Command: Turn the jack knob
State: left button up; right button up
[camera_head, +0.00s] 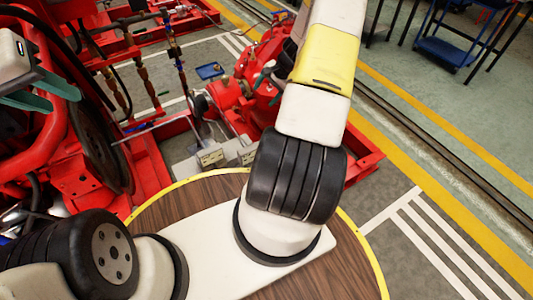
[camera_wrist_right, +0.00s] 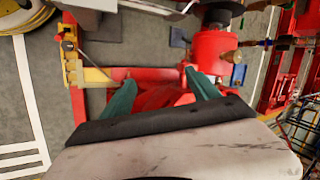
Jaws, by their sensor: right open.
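I cannot tell for sure which part is the jack knob. In the right wrist view a red cylindrical part (camera_wrist_right: 211,46) with a dark top stands just beyond my right gripper (camera_wrist_right: 163,84). That gripper's two teal fingers are spread apart with nothing held between them, above red framework. In the head view my right gripper (camera_head: 268,80) reaches to the red machine (camera_head: 243,92) and is partly hidden by my arm. My left gripper (camera_head: 64,102) is at the left edge, in front of a red frame, with its teal fingers apart and empty.
A yellow bracket (camera_wrist_right: 72,60) stands to the left in the right wrist view. Pale blocks (camera_head: 210,156) sit on the red base in the head view. Red pipework and frames crowd the left. Open floor (camera_head: 440,150) with yellow lines lies to the right; a blue cart (camera_head: 447,50) stands beyond.

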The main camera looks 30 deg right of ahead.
jog(key=s+d+f+m, duration=0.2)
jog(key=s+f, duration=0.1)
jog(key=f, duration=0.6)
jog(key=s+d+f+m, duration=0.2)
jog(key=s+d+f, duration=0.1)
jog(key=f, duration=0.5)
jog(key=s+a+f+m+g, duration=0.1)
jog(key=s+a+f+m, duration=0.15)
jog(key=s+f, duration=0.5)
jog(key=s+a+f+m, duration=0.25)
jog(key=s+f, duration=0.25)
jog(key=f, duration=0.6)
jog(key=s+a+f+m+g, duration=0.15)
jog(key=s+f+m, duration=0.35)
jog(key=f, duration=0.5)
jog(key=shift+n+t, duration=0.35)
jog(key=shift+n, duration=0.15)
jog(key=a+f, duration=0.1)
jog(key=f, duration=0.1)
jog(key=a+f, duration=0.1)
jog(key=f, duration=0.1)
jog(key=a+f, duration=0.1)
jog(key=f, duration=0.1)
jog(key=shift+f, duration=0.35)
jog(key=shift+w+a+f, duration=0.1)
jog(key=shift+a+f, duration=0.1)
jog(key=shift+f, duration=0.2)
jog(key=c, duration=1.4)
jog(key=shift+o, duration=0.2)
